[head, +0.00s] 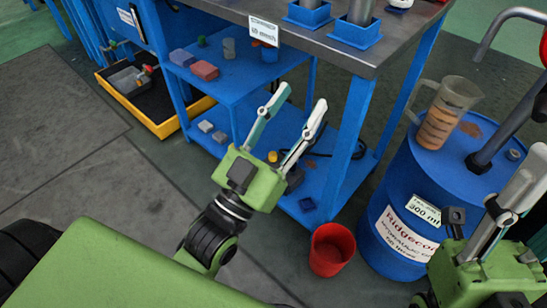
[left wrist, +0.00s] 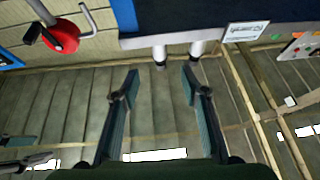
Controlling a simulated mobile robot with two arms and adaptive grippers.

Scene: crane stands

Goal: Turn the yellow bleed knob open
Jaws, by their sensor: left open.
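A small yellow knob (head: 273,156) shows in the head view, low in the blue bench and between the fingers of my left gripper in the picture. A dark body (head: 293,178) sits close by it, partly hidden by the gripper; I cannot tell how the two join. My left gripper (head: 298,105) is open and empty, its fingers spread in front of the bench. It also shows open in the left wrist view (left wrist: 160,78), where I see no yellow knob. My right gripper (head: 515,185) is at the right edge, partly cut off, its finger spacing unclear.
The blue bench (head: 353,130) has a front leg right of my left gripper. A red bucket (head: 330,250) stands on the floor. A blue drum (head: 400,215) carries a measuring jug (head: 447,112). A yellow-rimmed tray (head: 165,127) lies left. A red wheel (left wrist: 61,36) shows in the wrist view.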

